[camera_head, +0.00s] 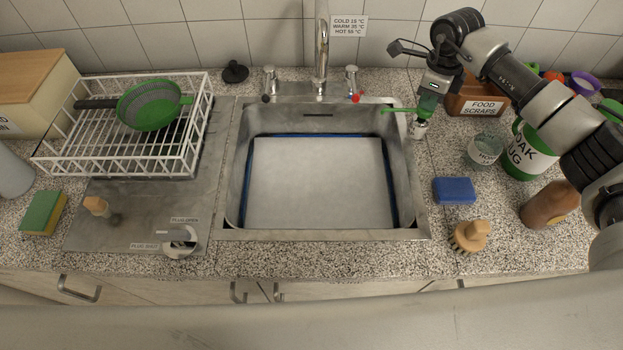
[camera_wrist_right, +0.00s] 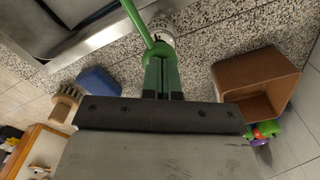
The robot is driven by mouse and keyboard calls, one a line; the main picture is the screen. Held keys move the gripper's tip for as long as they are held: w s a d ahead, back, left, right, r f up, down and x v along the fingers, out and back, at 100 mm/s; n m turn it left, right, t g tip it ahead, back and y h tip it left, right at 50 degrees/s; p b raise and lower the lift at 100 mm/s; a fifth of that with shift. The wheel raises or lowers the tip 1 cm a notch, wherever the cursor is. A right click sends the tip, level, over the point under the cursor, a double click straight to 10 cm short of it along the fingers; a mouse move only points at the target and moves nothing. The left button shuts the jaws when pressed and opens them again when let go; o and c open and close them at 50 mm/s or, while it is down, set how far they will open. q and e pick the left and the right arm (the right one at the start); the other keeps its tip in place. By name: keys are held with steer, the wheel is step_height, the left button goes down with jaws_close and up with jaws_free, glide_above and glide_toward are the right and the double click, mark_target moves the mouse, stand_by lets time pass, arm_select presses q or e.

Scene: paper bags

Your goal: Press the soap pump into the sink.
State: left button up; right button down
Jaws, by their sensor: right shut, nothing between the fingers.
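The soap pump's green spout (camera_head: 392,110) reaches left over the right rim of the sink (camera_head: 423,215) in the head view. Its small pale bottle (camera_head: 419,130) stands on the counter beside that rim. In the wrist view the spout (camera_wrist_right: 137,22) and bottle (camera_wrist_right: 163,31) show just beyond the fingers. My right gripper (camera_head: 423,112) is shut and empty, directly over the pump top. Its fingertips (camera_wrist_right: 160,54) look very close to the pump head; whether they touch is unclear. The gripper partly hides the pump. My left gripper is not in view.
A pale flat sheet with blue edges fills the basin. The tap (camera_head: 321,50) stands behind. Right of the sink are a blue sponge (camera_head: 454,190), a wooden brush (camera_head: 470,237), a glass (camera_head: 485,150) and a food scraps box (camera_head: 478,101). A dish rack (camera_head: 130,158) stands left.

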steer(key=shift+f, duration=0.15)
steer(key=shift+r+p, duration=1.05)
steer(key=shift+r, duration=0.7)
steer(key=shift+f, duration=0.15)
steer(key=shift+f+b, duration=1.45)
steer(key=shift+f, duration=0.35)
steer(key=shift+r, duration=0.2)
steer(key=shift+r+p, duration=1.1)
steer(key=shift+r, duration=0.65)
